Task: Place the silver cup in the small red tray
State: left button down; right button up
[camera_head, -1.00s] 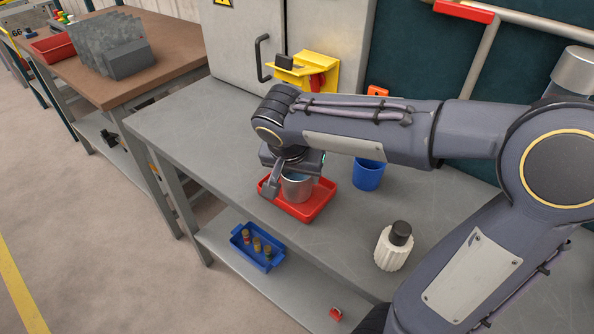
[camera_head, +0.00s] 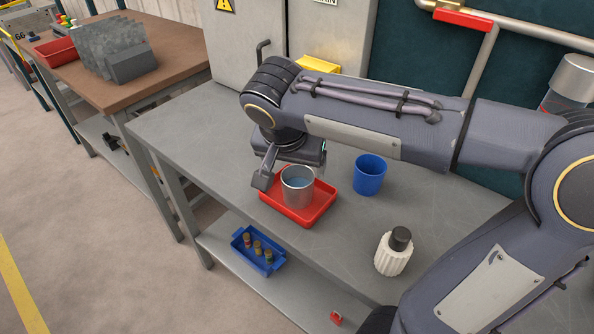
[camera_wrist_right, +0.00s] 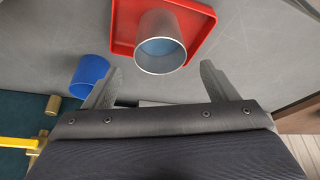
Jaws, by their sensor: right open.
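The silver cup (camera_head: 297,187) stands upright in the small red tray (camera_head: 311,213) on the grey workbench. In the right wrist view the cup (camera_wrist_right: 160,43) shows with its open rim toward the camera, inside the tray (camera_wrist_right: 196,14). My right gripper (camera_head: 290,178) is just behind and above the cup in the head view. In the right wrist view its two fingers (camera_wrist_right: 158,82) are spread wide, with the cup beyond their tips and nothing between them. My left gripper does not show.
A blue cup (camera_head: 369,175) stands right of the tray. A white ribbed bottle with a dark cap (camera_head: 393,252) stands nearer the front edge. A blue bin (camera_head: 257,251) sits on the lower shelf. Bench left of the tray is clear.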

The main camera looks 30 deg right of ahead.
jog(key=v, duration=0.5)
jog(key=shift+r, duration=0.2)
jog(key=s+f+n+y+p, duration=0.1)
jog(key=s+f+n+y, duration=0.1)
jog(key=s, duration=0.2)
jog(key=s+f+n+t+y+p, duration=0.1)
jog(key=s+f+n+y+p, duration=0.1)
jog(key=s, duration=0.3)
jog(key=s+f+n+t+y+p, duration=0.1)
jog(key=s+f+n+y, duration=0.1)
jog(key=s+f, duration=0.2)
jog(key=shift+s+a+n+y+p, duration=0.2)
jog(key=shift+n+y+p, duration=0.1)
jog(key=shift+n+p, duration=0.1)
jog(key=shift+s+a+f, duration=0.25)
jog(key=shift+a+f, duration=0.05)
jog(key=shift+f, duration=0.1)
jog(key=shift+c, duration=0.2)
